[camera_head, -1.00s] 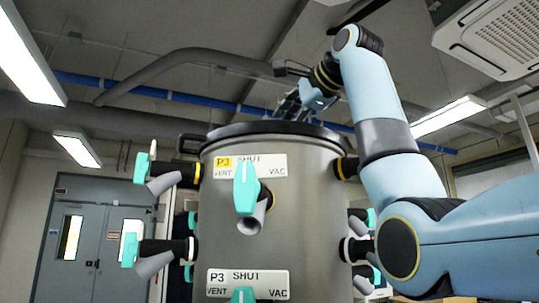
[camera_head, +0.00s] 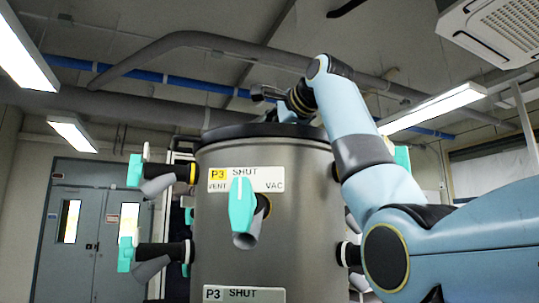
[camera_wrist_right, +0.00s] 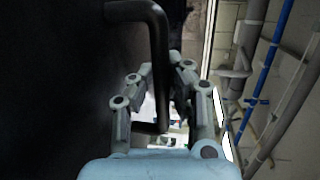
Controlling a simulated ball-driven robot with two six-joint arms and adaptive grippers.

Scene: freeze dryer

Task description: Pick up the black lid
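The black lid (camera_head: 225,131) lies on top of the steel freeze dryer chamber. In the right wrist view its dark surface (camera_wrist_right: 50,90) fills the left side, and its bent black handle (camera_wrist_right: 159,45) runs down the middle. My right gripper (camera_wrist_right: 162,72) has its fingers apart, one on each side of the handle; whether they touch it is not clear. In the head view my right wrist (camera_head: 302,98) is just above the lid, and the fingers are mostly hidden. My left gripper is not in view.
The steel chamber (camera_head: 300,200) carries several side valves with teal handles, including a front one (camera_head: 242,205). Labels on it read P3 SHUT. Pipes (camera_head: 120,80) run along the ceiling. Grey doors (camera_head: 90,220) are at the back left.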

